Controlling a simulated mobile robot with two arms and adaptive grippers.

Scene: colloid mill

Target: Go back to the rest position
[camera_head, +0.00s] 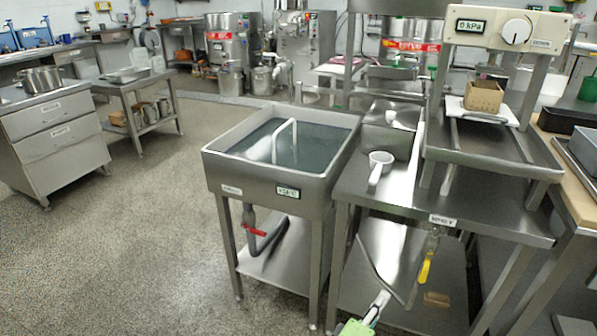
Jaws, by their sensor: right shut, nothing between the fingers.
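My right gripper (378,303) shows at the bottom edge, right of the middle. Its grey fingers are shut and empty, and a green part of it (355,328) is cut off by the picture's edge. It appears in front of the lower shelf of the steel bench and seems apart from everything. My left gripper is not in view.
A water-filled steel sink (330,186) on legs stands in the middle, beside a steel bench (470,217) with a white ladle-like cup (380,161) and a yellow-handled valve (426,266). A kPa-display unit (507,28) stands above. The floor (130,240) at left is clear.

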